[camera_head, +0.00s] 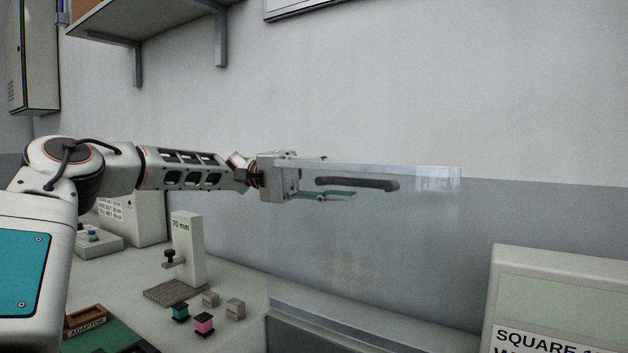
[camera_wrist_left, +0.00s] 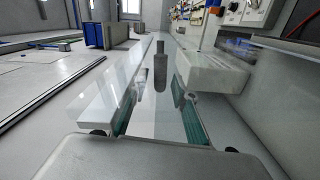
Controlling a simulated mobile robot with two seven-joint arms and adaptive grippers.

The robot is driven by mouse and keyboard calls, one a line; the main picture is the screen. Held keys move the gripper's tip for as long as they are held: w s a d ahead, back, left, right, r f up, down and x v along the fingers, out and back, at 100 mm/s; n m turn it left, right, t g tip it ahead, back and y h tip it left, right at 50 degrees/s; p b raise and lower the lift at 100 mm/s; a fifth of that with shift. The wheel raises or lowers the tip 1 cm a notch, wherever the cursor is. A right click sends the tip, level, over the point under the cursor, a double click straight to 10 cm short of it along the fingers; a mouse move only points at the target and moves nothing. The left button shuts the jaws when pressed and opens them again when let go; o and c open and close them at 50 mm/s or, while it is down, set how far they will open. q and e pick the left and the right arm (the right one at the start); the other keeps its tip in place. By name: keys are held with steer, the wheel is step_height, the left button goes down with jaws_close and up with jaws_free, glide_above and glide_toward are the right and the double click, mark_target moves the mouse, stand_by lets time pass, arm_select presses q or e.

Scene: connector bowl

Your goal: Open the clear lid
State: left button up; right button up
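The clear lid (camera_head: 400,240) is a see-through panel standing about upright in the head view, its lower edge at a grey box (camera_head: 320,336). A dark bar handle (camera_head: 358,184) runs along its upper part. My left gripper (camera_head: 325,195) is at the upper left of the lid, close to the handle's left end; the lid's clear surface makes it hard to tell contact. In the left wrist view the teal-padded fingers (camera_wrist_left: 158,112) are apart, with the handle (camera_wrist_left: 160,66) ahead between them and no grip on it visible. My right gripper is not in view.
A grey post marked 70 mm (camera_head: 187,250) stands left of the lid. Small spools (camera_head: 203,323) and grey blocks (camera_head: 235,308) lie beside it. A labelled panel (camera_head: 555,300) stands at the right. A shelf (camera_head: 150,18) hangs above; the wall space above the lid is clear.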

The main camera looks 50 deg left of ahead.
mark_target(290, 178)
arm_select(q)
steer(key=v, duration=1)
steer(key=shift+s+a, duration=0.15)
steer(key=shift+a, duration=0.15)
